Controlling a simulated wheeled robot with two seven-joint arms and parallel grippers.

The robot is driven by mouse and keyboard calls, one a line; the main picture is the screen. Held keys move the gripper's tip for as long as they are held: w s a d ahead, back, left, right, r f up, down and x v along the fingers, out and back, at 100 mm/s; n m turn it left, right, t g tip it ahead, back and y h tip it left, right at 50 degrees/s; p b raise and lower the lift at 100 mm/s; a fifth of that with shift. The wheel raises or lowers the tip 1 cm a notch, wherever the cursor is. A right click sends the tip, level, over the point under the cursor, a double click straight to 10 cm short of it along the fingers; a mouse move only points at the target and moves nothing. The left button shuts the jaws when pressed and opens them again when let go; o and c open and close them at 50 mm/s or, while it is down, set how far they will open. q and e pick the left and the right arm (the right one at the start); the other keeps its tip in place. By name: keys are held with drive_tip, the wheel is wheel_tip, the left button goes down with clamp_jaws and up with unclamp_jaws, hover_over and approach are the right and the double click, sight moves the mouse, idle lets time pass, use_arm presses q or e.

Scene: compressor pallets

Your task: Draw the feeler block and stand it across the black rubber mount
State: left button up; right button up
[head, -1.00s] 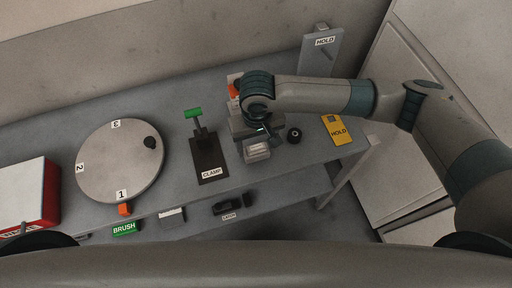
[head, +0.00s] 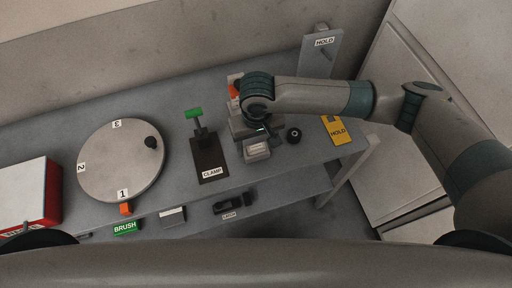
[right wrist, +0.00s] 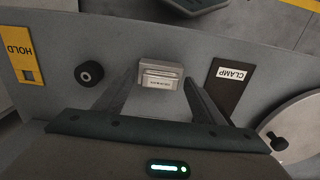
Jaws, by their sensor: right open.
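My right gripper (head: 268,136) is open above the block. In the right wrist view its fingers (right wrist: 160,84) flank the block without visible contact. My left gripper is out of view.
A dark CLAMP plate (head: 209,165) with a green handle stands left of the block. A yellow HOLD tag (head: 338,131) lies right of the mount, near the bench edge. A numbered turntable (head: 121,175) and a red-and-white box (head: 30,192) are farther left.

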sight(256, 146)
idle(0.3)
drive_tip(key=c, duration=1.4)
drive_tip(key=shift+r+p, duration=2.1)
drive_tip(key=shift+p, duration=0.85)
drive_tip(key=shift+s+r+p, duration=0.1)
drive_tip(key=shift+r+p, duration=0.65)
drive_tip(key=shift+r, duration=0.15)
drive_tip(key=shift+r, duration=0.3)
